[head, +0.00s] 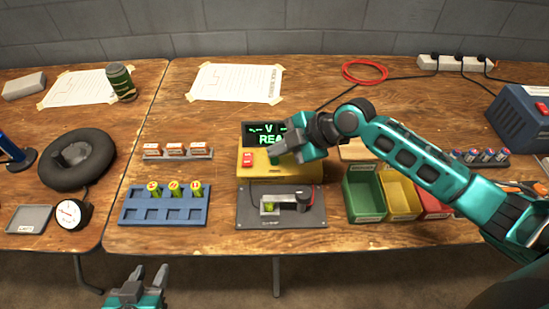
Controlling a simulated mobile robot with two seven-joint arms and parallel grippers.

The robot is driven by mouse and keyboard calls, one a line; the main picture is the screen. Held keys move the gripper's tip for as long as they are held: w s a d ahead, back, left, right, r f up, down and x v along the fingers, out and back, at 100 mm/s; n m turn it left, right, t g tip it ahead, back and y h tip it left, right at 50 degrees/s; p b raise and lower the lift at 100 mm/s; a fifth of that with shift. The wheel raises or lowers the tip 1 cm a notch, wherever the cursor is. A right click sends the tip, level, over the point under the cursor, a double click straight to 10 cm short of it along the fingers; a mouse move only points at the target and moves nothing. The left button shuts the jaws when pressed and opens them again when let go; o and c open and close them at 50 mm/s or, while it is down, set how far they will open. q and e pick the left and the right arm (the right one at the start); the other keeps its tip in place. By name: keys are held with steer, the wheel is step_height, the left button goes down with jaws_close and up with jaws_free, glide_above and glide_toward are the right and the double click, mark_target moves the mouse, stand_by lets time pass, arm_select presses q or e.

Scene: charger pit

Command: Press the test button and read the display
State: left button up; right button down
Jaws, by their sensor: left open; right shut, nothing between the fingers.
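The yellow tester box (290,175) stands at the table's middle. Its dark display (252,130) shows green characters, "V" above "REA"; the rest is hidden behind my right gripper. The red test button (247,159) is on the left of the box's top. My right gripper (272,156) is shut and empty, over the box just right of the button; I cannot tell whether it touches the box. A grey plate (250,216) in front holds a small cradle (284,204) with a green-yellow cell in it. My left gripper (138,283) is open and empty, in front of the table edge.
A blue tray (145,215) with several cells stands left, orange-white boxes (175,150) behind it. Green (364,193), yellow and red bins stand right, partly under my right arm. A blue device (515,115) and power strip (450,64) are far right.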

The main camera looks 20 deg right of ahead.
mark_target(279, 164)
steer(key=shift+f, duration=0.35)
steer(key=shift+f+b, duration=0.45)
steer(key=shift+b, duration=0.05)
stand_by(0.4)
stand_by(0.3)
steer(key=shift+r+p, duration=0.75)
steer(key=shift+r, duration=0.1)
steer(key=shift+r, duration=0.15)
step_height(279, 164, up, 5)
steer(key=p, duration=0.4)
